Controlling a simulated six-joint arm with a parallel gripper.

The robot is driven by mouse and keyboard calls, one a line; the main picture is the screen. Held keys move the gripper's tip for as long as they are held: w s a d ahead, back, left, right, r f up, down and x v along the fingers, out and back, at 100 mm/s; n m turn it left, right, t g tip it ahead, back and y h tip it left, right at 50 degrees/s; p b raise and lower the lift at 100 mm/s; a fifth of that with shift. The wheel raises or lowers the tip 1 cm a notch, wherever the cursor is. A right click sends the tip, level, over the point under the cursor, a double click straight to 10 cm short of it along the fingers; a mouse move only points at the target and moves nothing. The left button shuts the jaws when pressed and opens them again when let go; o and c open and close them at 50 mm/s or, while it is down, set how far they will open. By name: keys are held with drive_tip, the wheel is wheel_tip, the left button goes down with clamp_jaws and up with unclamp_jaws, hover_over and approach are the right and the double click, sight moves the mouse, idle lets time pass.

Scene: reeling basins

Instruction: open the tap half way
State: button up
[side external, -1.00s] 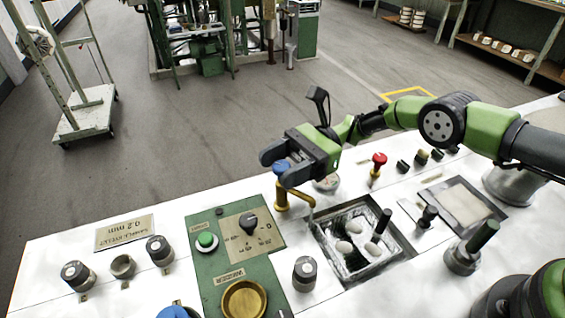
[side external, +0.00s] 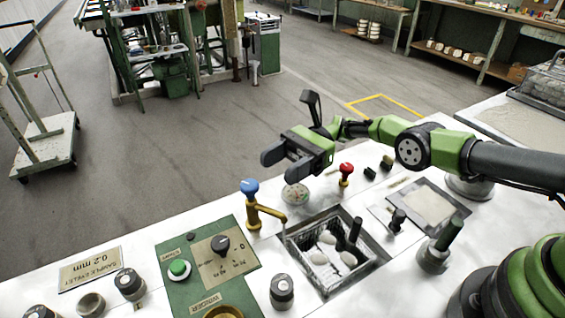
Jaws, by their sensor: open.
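The brass tap (side external: 254,216) stands on the white worktop behind the basin, with its spout reaching right over the basin's edge. Its blue handle (side external: 250,188) sits on top and is in full view. How far the handle is turned cannot be told. My gripper (side external: 268,165) is open and empty. It hangs above and to the right of the blue handle in the picture, with its fingers pointing left, apart from the handle. The basin (side external: 376,262) is a dark square opening holding a basket with several white cocoons.
A red-topped valve (side external: 346,170) and a round gauge (side external: 295,195) stand behind the basin, near my gripper. A green winder panel (side external: 190,270) with a black knob (side external: 220,244) lies to the left. Dark upright handles (side external: 356,232) stand at the right.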

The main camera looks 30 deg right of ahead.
sight(250, 190)
drive_tip(key=a+m+t, duration=0.1)
drive_tip(key=a+t, duration=0.1)
drive_tip(key=a, duration=0.1)
drive_tip(key=s+a+m+t, duration=0.1)
drive_tip(key=a+m+t, duration=0.1)
drive_tip(key=a, duration=0.1)
drive_tip(key=a+m+t, duration=0.1)
drive_tip(key=a+t, duration=0.1)
drive_tip(key=a, duration=0.1)
drive_tip(key=shift+s+t, duration=0.2)
drive_tip(key=shift+t, duration=0.2)
idle(0.6)
drive_tip(key=shift+c, duration=0.4)
drive_tip(key=c, duration=0.8)
drive_tip(key=shift+s+n+g, duration=0.1)
drive_tip(key=shift+n+g, duration=0.4)
drive_tip(key=shift+g, duration=0.6)
